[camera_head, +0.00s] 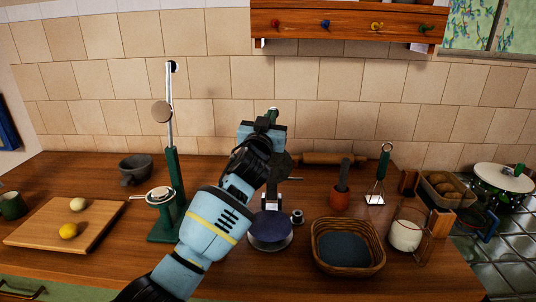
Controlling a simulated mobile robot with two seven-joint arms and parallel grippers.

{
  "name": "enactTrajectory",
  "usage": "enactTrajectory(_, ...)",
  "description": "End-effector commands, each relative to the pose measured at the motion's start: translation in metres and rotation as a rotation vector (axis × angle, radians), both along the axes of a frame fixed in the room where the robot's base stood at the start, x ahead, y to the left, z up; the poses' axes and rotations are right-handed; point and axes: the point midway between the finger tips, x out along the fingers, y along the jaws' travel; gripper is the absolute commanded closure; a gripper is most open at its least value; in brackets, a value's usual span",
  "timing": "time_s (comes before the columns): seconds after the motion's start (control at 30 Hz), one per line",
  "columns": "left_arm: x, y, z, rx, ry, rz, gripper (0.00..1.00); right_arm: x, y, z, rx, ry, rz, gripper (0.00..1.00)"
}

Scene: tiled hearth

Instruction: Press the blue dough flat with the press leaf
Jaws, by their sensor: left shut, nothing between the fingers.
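A dark plate-like part (281,166), perhaps the press leaf, shows above, mostly hidden by my arm. My left gripper (268,126) is shut and empty, raised in front of this upright part and above the disc; its fingertips are hard to make out. A green tip (272,112) shows just past it. My right gripper is not in view.
A green stand (172,185) with a raised lever stands left of my arm. A wooden shelf (345,22) hangs above.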

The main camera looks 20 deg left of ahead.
Motion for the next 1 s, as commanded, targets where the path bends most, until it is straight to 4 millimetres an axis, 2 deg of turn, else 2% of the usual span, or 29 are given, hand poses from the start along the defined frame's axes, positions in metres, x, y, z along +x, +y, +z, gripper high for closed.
enactTrajectory(0.13,0.011,0.003,-0.005,-0.002,0.004,0.001,1.00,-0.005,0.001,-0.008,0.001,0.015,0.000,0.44)
enactTrajectory(0.3,0.016,0.004,-0.004,0.001,0.002,0.000,1.00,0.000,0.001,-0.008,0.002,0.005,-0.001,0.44)
enactTrajectory(0.47,0.016,0.005,-0.003,0.001,0.000,0.000,1.00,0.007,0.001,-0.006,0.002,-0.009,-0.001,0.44)
enactTrajectory(1.0,0.014,0.008,0.003,0.000,-0.001,0.000,1.00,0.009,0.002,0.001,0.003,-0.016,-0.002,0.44)
